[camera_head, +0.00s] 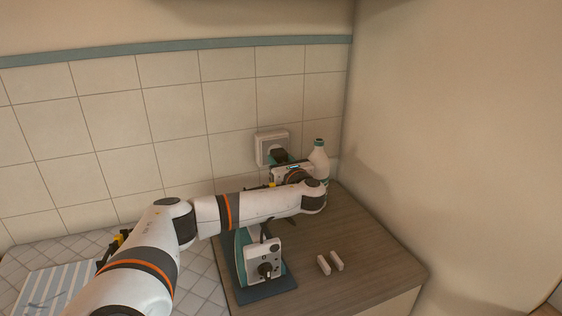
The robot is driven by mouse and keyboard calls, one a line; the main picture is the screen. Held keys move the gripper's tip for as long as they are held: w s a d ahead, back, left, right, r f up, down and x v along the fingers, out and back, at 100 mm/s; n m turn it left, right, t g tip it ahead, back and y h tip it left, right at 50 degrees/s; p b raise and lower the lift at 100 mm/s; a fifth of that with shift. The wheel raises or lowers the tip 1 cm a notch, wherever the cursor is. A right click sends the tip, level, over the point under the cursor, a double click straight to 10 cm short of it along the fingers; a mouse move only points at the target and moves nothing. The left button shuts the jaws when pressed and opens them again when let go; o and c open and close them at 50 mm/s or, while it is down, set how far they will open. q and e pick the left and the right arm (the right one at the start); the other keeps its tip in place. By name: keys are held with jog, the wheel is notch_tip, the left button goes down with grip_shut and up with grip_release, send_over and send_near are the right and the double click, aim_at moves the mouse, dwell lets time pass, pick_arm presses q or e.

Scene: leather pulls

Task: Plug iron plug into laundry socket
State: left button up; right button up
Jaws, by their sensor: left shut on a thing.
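The laundry socket (259,151) is a white square plate on the tiled back wall. My left gripper (280,159) is right in front of it, with my left arm reaching across the counter. The gripper is shut on the iron plug, a small dark shape (279,154) at the socket's face, largely hidden by the gripper. I cannot tell whether its pins are in the socket. A white and teal appliance with dark knobs, seemingly the iron (262,254), stands on a dark pad (266,288) at the counter front, partly behind my arm. My right gripper is not in view.
A white bottle (319,159) with a teal cap stands just right of my left gripper. Two small white blocks (330,263) lie on the wooden counter (375,260), whose right part is otherwise clear. A striped cloth (55,290) lies at the left. A plain wall closes the right side.

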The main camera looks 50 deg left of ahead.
pick_arm(q)
jog(key=shift+r, duration=0.1)
jog(key=shift+p, duration=0.55)
dwell(0.8)
jog(key=shift+p, duration=0.45)
dwell(0.5)
jog(key=shift+p, duration=0.45)
jog(key=shift+w+a, duration=0.25)
jog(key=shift+a, duration=0.25)
dwell(0.3)
jog(key=o, duration=1)
jog(key=shift+d, duration=0.1)
